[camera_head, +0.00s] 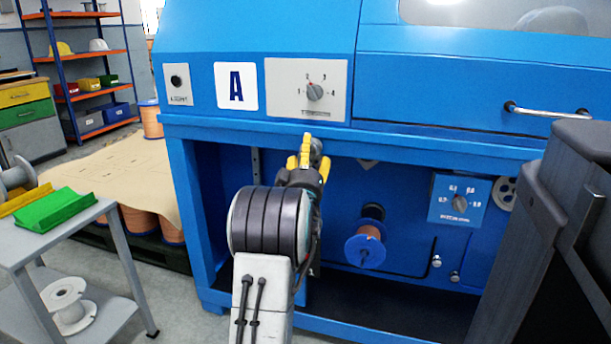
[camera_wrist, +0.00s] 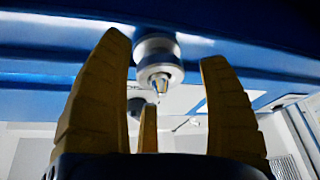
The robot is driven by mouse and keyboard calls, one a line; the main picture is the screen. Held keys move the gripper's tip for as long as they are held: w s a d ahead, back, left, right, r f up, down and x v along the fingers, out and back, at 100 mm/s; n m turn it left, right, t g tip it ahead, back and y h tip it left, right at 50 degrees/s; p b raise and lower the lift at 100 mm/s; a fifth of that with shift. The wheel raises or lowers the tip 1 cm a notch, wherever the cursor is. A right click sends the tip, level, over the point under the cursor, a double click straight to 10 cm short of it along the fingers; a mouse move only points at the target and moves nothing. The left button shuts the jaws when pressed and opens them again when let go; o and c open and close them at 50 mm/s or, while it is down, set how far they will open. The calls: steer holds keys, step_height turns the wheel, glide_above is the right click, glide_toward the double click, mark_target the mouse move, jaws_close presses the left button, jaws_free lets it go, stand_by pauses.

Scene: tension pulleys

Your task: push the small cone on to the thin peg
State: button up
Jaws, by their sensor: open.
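My gripper (camera_head: 305,150) has yellow fingers and is raised in front of the blue machine, just below its upper ledge. In the wrist view my gripper (camera_wrist: 165,50) is open, with fingers at left and right and another lower in the middle. Between them, beyond the tips, is a round silver metal fitting (camera_wrist: 155,48). A small pointed tip (camera_wrist: 160,83), cone-like in shape, sticks out of it toward me. I see nothing held. I cannot make out a separate thin peg. In the head view the fingers partly hide a grey round part (camera_head: 317,147).
A blue-flanged spool of copper wire (camera_head: 365,246) sits lower in the machine's recess. A control plate with a knob (camera_head: 459,200) is to its right. A dark grey block (camera_head: 575,210) stands at far right. A grey cart (camera_head: 70,240) with green and yellow trays is at left.

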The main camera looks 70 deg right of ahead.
steer(key=v, duration=1.1)
stand_by(0.5)
